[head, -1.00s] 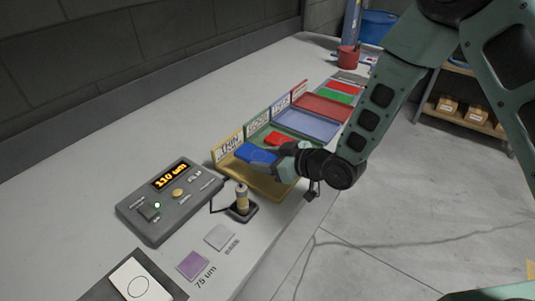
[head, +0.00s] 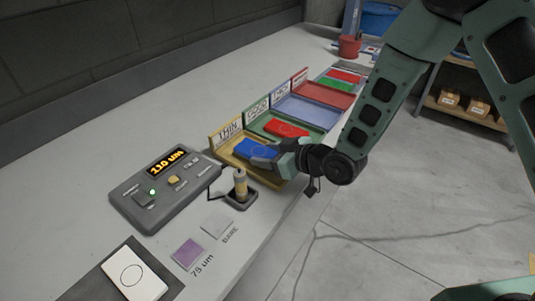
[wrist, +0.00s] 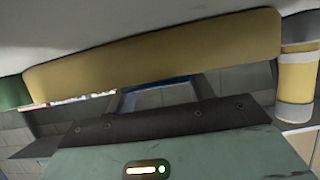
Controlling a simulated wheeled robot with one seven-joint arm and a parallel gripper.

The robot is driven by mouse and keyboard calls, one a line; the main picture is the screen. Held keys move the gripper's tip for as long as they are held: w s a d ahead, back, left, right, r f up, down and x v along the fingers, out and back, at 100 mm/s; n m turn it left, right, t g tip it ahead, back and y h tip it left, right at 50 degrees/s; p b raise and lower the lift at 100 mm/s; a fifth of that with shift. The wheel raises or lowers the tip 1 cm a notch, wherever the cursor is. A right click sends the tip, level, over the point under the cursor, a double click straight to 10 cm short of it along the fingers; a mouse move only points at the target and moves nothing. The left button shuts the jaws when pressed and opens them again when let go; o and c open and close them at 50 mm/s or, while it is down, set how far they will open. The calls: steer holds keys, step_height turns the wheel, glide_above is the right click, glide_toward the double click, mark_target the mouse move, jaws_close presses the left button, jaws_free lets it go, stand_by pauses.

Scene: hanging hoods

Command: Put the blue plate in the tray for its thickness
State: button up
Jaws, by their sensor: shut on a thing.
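The blue plate (head: 252,148) is at the yellow tray (head: 266,175) marked THIN, inside its outline in the head view. My gripper (head: 275,153) is shut on the plate's right end. A thin blue edge of the plate (wrist: 155,82) shows in the wrist view, below the yellow tray wall (wrist: 150,57). I cannot tell whether the plate touches the tray floor. The gauge (head: 165,190) reads 110 um with a green light lit.
A green tray beyond the yellow one holds a red plate (head: 286,129). Blue and red trays follow in the row. A probe on a stand (head: 240,188) is close to the yellow tray's near side. A white plate (head: 135,274) lies at the front.

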steer(key=shift+f+b, duration=0.55)
steer(key=shift+f, duration=0.05)
steer(key=o, duration=1.1)
steer(key=shift+o, duration=0.2)
steer(key=shift+d, duration=0.1)
steer(key=b+v, duration=0.1)
steer(key=v, duration=1.1)
steer(key=shift+r, duration=0.1)
steer(key=shift+r+p, duration=0.35)
steer(key=shift+p, duration=0.5)
steer(key=p+v, duration=0.5)
steer(key=p, duration=0.3)
steer(key=shift+s+f, duration=0.1)
steer(key=shift+f, duration=0.1)
